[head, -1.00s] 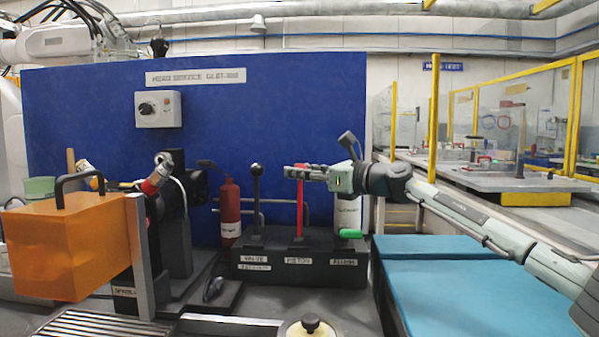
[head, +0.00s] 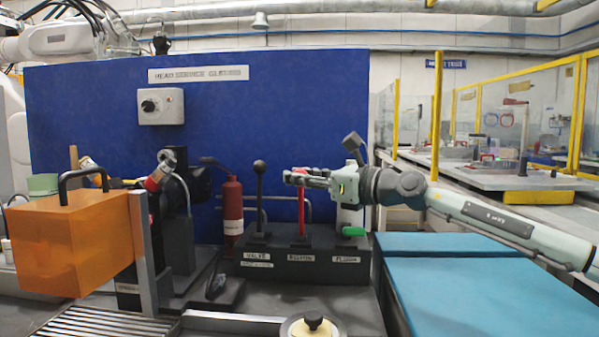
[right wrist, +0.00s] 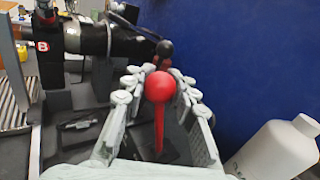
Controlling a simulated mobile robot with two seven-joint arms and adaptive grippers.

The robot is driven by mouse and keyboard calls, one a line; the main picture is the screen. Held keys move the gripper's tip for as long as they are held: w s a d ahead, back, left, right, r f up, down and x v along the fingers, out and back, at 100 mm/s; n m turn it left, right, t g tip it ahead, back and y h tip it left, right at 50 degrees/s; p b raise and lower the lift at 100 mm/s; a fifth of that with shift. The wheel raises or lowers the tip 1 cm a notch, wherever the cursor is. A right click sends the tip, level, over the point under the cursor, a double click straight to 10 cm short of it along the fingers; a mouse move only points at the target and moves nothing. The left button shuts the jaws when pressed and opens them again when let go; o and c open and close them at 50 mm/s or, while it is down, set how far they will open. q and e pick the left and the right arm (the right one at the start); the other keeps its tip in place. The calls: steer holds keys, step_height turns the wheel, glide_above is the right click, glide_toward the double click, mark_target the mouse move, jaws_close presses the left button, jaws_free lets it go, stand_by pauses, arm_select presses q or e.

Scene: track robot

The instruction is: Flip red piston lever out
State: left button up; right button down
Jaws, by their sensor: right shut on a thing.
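The red piston lever (head: 301,214) stands upright in the middle of the black block (head: 270,270), above the piston label. My right gripper (head: 292,177) reaches in from the right and is shut on its upper part. In the right wrist view the lever's red ball (right wrist: 159,87) sits between the two fingers, with the red rod (right wrist: 159,135) running down below it. The fingers hide part of the lever's top in the head view. My left gripper is not in view.
A red extinguisher (head: 232,200) and an orange box (head: 72,243) are farther left. A blue panel (head: 100,120) rises behind. A white bottle (right wrist: 275,150) is close by.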

steer(key=shift+s+d+f, duration=0.1)
steer(key=shift+s+f, duration=0.2)
steer(key=shift+s, duration=0.25)
steer(key=shift+s+f, duration=0.3)
steer(key=shift+s, duration=0.25)
steer(key=c, duration=1.2)
jaws_free()
steer(key=shift+d, duration=0.15)
steer(key=shift+r, duration=0.1)
steer(key=shift+s, duration=0.1)
steer(key=v, duration=1.1)
steer(key=shift+s+d, duration=0.25)
steer(key=shift+d, duration=0.1)
